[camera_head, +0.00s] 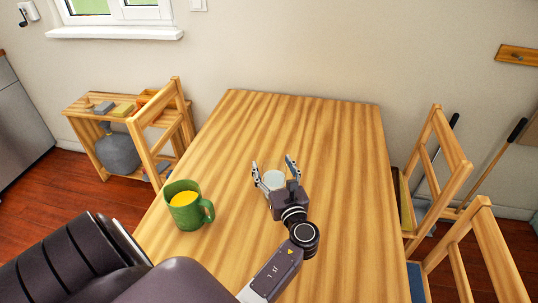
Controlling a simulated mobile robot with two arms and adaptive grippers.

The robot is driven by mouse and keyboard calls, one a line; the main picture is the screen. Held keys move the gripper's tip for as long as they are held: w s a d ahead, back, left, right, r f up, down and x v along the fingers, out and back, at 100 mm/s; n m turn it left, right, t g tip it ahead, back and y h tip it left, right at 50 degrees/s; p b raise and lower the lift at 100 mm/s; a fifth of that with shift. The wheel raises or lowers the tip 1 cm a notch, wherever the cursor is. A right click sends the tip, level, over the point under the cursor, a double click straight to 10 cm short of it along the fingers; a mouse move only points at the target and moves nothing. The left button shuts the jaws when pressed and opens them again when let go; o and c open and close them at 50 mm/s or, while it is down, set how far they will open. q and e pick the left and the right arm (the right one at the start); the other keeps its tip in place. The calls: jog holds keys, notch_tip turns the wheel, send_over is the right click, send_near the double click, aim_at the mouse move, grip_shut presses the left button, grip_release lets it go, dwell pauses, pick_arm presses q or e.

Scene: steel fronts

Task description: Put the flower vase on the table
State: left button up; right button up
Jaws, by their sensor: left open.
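The wooden table (310,120) fills the middle of the view. A small pale, glassy vessel (273,179) stands on it, between the fingers of my left gripper (273,162). It may be the vase, but I see no flowers, and the gripper body hides its near side. My left gripper is open, its fingers spread on either side of the vessel. I cannot tell whether they touch it. My right gripper is not in view.
A green mug (184,212) with yellow contents stands on the table left of the gripper. Wooden chairs (452,165) stand at the right edge. A low wooden shelf (78,108) and another chair are at the left. The far half of the tabletop is clear.

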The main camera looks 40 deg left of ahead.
aim_at(278, 178)
pick_arm(q)
jog(key=p+v, duration=0.1)
jog(key=v, duration=0.6)
jog(key=shift+d, duration=0.1)
